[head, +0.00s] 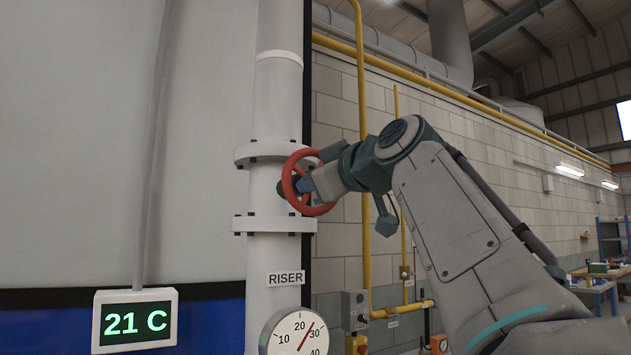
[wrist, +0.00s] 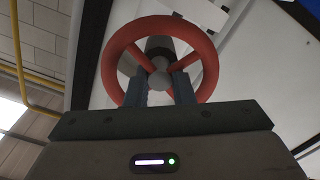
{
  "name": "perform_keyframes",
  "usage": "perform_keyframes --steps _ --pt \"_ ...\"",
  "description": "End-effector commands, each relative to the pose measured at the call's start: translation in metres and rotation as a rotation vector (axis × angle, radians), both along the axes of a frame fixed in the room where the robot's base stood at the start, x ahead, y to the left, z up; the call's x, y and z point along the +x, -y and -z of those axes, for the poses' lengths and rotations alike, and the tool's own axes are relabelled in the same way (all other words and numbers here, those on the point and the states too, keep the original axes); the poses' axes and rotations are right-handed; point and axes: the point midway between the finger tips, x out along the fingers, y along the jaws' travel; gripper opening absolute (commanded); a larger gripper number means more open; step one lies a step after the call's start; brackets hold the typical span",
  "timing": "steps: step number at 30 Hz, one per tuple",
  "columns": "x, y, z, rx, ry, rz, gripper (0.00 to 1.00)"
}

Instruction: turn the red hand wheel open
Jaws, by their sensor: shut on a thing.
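The red hand wheel (head: 290,183) is mounted on the white riser pipe (head: 276,105), between two bolted flanges. It also fills the upper middle of the wrist view (wrist: 118,50), with its spokes and grey hub showing. My gripper (head: 303,186) reaches the wheel from the right. In the wrist view its two blue-grey fingers (wrist: 161,88) extend into the wheel's lower part, just below the hub. My gripper is shut on the wheel. The exact contact with a spoke or the hub is partly hidden by the fingers.
A dial gauge (head: 295,335) and a RISER label (head: 286,278) are on the pipe below the wheel. A display reading 21 C (head: 135,320) stands at lower left. Yellow pipes (head: 363,240) run on the block wall behind my arm. A workbench (head: 597,285) is far right.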

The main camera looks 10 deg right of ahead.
Motion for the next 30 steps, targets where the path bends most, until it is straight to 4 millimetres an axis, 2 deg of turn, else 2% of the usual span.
perform_keyframes --steps 2,3,5,13,17,20,30 --pt "0.0 0.0 0.001 0.0 -0.003 -0.001 0.0" --pt "0.0 0.0 0.001 0.0 -0.003 -0.001 0.3" --pt "0.0 0.0 0.001 0.0 -0.003 -0.001 0.43" --pt "0.0 0.0 0.0 0.001 -0.001 0.001 0.43" --pt "-0.008 0.003 0.001 0.001 -0.001 0.001 0.43" --pt "-0.024 0.008 0.001 0.002 0.002 0.002 0.43" --pt "-0.097 0.031 0.001 0.001 0.001 -0.001 0.43"
